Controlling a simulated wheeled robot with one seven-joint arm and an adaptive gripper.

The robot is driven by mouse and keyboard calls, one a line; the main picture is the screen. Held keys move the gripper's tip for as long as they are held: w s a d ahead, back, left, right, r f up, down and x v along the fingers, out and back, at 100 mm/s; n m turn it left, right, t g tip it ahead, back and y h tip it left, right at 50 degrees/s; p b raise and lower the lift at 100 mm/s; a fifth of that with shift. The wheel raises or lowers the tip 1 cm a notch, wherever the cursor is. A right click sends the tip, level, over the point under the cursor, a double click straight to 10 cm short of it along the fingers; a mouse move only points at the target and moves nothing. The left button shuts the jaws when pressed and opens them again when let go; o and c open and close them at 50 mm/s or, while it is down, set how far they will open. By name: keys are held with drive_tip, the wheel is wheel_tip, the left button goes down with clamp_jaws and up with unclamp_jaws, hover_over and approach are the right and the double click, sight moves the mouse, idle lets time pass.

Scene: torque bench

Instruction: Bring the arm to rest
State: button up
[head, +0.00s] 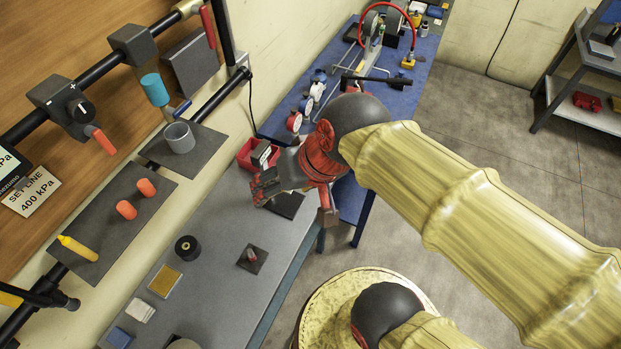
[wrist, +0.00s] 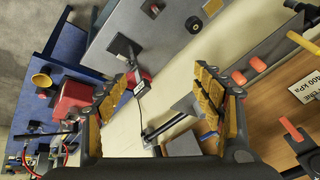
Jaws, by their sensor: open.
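My gripper (head: 264,187) is at the end of my yellow-sleeved arm, over the far end of the grey bench (head: 218,275) in the head view. In the wrist view my gripper (wrist: 160,92) has its two ridged yellow finger pads wide apart, with nothing held between them. The arm is bent and reaches in from the right. The head view does not clearly show whether the fingers touch anything.
A red bin (head: 246,152) is close beside my gripper. A wall rail carries a grey cup (head: 179,138) and orange pegs (head: 126,209). A black roll (head: 187,248) lies on the bench. A blue bench (head: 418,75) holds gauges. Open floor (head: 480,130) lies right.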

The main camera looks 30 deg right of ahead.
drive_tip(key=d, duration=0.1)
drive_tip(key=s+d+r+n+h, duration=0.1)
drive_tip(key=d, duration=0.1)
drive_tip(key=d+n+h, duration=0.1)
drive_tip(key=shift+s+d+r+t, duration=0.15)
drive_tip(key=shift+s+d+t, duration=0.15)
drive_tip(key=shift+s+d, duration=0.1)
drive_tip(key=shift+w, duration=0.1)
wheel_tip(320, 180, down, 27)
drive_tip(key=b, duration=2.7)
drive_tip(key=shift+f, duration=0.2)
